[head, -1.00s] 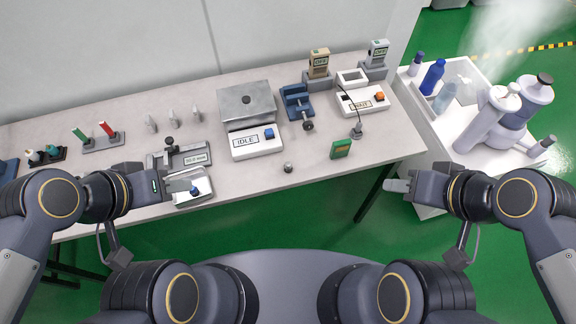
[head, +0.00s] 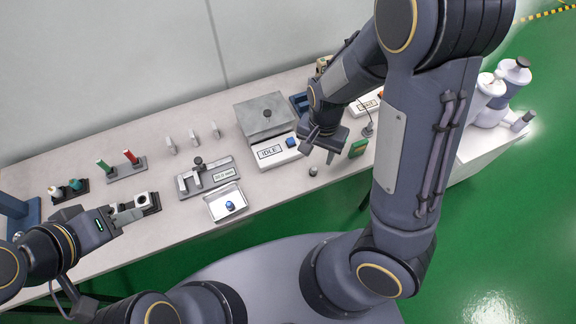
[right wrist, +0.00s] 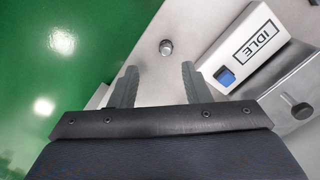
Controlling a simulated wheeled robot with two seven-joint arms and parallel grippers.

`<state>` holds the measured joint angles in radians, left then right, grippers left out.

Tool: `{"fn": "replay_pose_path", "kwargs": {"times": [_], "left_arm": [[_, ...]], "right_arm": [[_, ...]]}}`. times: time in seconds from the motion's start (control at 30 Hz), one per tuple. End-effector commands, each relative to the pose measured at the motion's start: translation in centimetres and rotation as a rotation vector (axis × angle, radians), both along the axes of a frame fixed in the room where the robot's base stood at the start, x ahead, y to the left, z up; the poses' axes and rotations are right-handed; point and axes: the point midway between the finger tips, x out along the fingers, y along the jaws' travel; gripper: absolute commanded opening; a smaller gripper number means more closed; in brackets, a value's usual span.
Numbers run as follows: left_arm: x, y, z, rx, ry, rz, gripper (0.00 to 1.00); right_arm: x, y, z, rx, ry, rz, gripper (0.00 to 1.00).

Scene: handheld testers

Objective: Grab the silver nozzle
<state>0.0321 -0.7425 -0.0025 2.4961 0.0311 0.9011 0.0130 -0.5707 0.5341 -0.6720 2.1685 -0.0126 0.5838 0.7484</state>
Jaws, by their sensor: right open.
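The silver nozzle (head: 313,171) is a small metallic piece standing on the bench near its front edge, right of the white tray. In the right wrist view the nozzle (right wrist: 166,47) sits ahead of the fingertips, roughly between their lines and apart from them. My right gripper (head: 317,153) is over the bench just behind the nozzle in the head view; in the right wrist view the gripper (right wrist: 159,75) is open and empty. My left gripper (head: 127,214) is at the bench's left part, beside a black holder; its finger gap is unclear.
The white IDLE device (head: 272,153) with a blue button is close to my right gripper. A green block (head: 357,148) stands right of the nozzle. Bench around the nozzle is clear.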

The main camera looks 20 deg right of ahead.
Motion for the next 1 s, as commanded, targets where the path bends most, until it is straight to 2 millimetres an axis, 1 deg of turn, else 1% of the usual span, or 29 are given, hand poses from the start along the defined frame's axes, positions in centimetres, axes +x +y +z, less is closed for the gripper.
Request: {"fn": "replay_pose_path", "kwargs": {"times": [0.03,0.1,0.27,0.47,0.73,0.83,1.0], "left_arm": [[0.0,0.0,0.4,0.0,0.0,0.0,0.36],[0.0,0.0,0.5,0.0,0.0,0.0,0.36],[0.0,0.0,0.3,0.0,0.0,0.0,0.36],[0.0,0.0,0.1,0.0,0.0,0.0,0.36],[0.0,0.0,0.1,0.0,0.0,0.0,0.36],[0.0,0.0,0.1,0.0,0.0,0.0,0.36],[0.0,0.0,0.1,0.0,0.0,0.0,0.36]], "right_arm": [[0.2,-0.3,-0.3,-0.038,0.01,-0.008,0.43],[0.5,-0.6,-0.7,-0.071,0.012,-0.021,0.43],[0.6,-0.9,-2.0,-0.094,0.014,-0.031,0.43],[0.4,-0.9,-4.2,-0.092,0.015,-0.032,0.43],[0.2,-0.7,-8.1,-0.091,0.017,-0.03,0.43],[0.2,-0.7,-8.8,-0.09,0.014,-0.03,0.43],[0.3,-0.7,-8.9,-0.09,0.012,-0.029,0.43]]}}
